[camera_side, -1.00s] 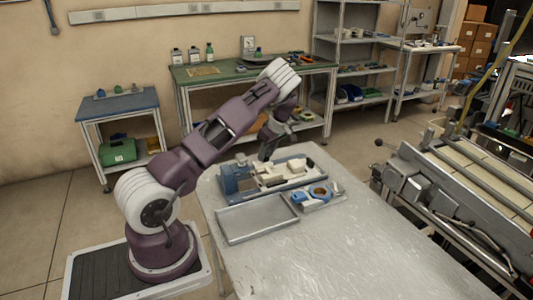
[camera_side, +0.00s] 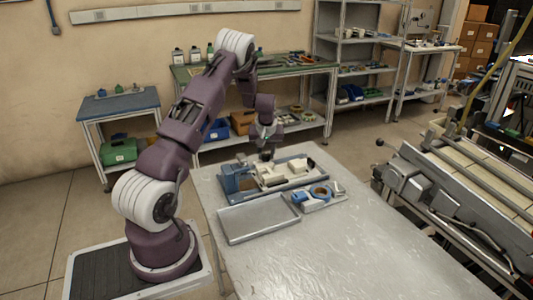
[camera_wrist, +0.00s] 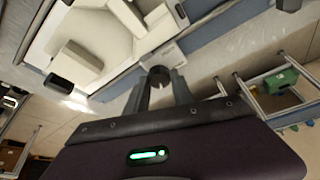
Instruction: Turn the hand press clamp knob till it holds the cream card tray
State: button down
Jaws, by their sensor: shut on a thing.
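The hand press (camera_side: 236,179) has a blue-grey body and stands at the far side of the pale table. Cream parts (camera_side: 272,174) sit on its bed, and they also show in the wrist view (camera_wrist: 92,36); which of them is the card tray I cannot tell for sure. My gripper (camera_side: 266,151) points down over the press's far edge. In the wrist view my gripper (camera_wrist: 161,80) has its two fingers on either side of the dark round clamp knob (camera_wrist: 160,74), shut on it. Whether the clamp touches the cream tray is not clear.
An empty grey tray (camera_side: 258,219) lies in front of the press. A small tray (camera_side: 318,204) with a blue tape dispenser (camera_side: 319,191) is to its right. The table's front right is bare. A conveyor-like machine (camera_side: 440,190) stands beyond the right edge.

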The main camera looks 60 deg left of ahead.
jog(key=shift+m+t+h, duration=0.3)
jog(key=shift+m, duration=0.6)
jog(key=c, duration=1.1)
grip_release()
